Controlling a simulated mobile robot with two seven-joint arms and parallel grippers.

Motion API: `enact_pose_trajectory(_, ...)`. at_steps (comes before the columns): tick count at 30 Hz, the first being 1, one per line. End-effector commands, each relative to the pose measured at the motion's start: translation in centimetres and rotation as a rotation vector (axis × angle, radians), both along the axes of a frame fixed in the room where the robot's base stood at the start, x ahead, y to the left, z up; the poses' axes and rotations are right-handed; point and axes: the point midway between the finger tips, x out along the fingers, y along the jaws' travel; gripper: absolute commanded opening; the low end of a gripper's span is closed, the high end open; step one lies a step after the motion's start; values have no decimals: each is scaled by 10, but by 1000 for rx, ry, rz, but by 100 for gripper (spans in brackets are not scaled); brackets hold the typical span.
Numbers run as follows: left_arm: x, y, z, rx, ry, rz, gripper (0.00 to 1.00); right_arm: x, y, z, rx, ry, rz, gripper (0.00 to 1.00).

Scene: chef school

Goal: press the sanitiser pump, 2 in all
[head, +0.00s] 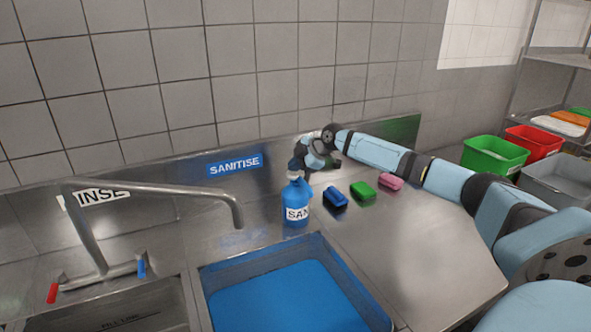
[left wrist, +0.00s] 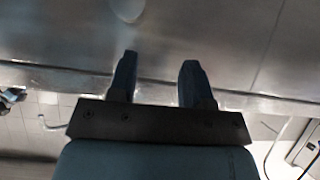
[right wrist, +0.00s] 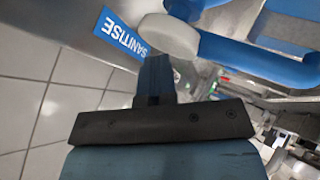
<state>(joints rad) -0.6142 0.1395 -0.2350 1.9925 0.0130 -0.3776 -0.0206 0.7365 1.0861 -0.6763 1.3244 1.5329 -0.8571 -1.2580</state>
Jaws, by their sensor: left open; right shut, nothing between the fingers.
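The blue sanitiser bottle (head: 296,210) with a white label stands upright on the steel counter behind the blue-filled basin. In the head view, my right gripper (head: 297,166) is right over the bottle's top and hides most of the pump. In the right wrist view, the pump's white round top (right wrist: 168,37) and blue parts lie just beyond my shut, empty right fingertips (right wrist: 154,62). I cannot tell whether they touch. My left gripper (left wrist: 158,72) is open and empty in the left wrist view, facing a steel surface; it is out of the head view.
Blue (head: 335,197), green (head: 362,190) and pink (head: 390,181) blocks lie right of the bottle. A curved tap (head: 170,190) reaches over the sinks at left. The blue-filled basin (head: 205,290) is in front. Green (head: 494,155) and red (head: 533,146) bins stand at right.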

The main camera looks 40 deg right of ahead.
Motion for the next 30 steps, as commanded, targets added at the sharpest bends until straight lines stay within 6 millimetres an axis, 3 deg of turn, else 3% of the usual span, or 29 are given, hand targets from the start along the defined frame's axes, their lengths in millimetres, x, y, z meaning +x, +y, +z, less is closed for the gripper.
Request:
enact_pose_trajectory(9, 0, 0, 13, 0, -1, 0, 45, 0, 0, 20, 0, 1, 1, 0)
enact_pose_trajectory(23, 0, 0, 16, -1, -2, 0, 45, 0, 0, 25, 0, -1, -1, 0)
enact_pose_trajectory(30, 0, 0, 30, 0, -1, 0, 45, 1, 0, 49, 0, -2, 0, 0)
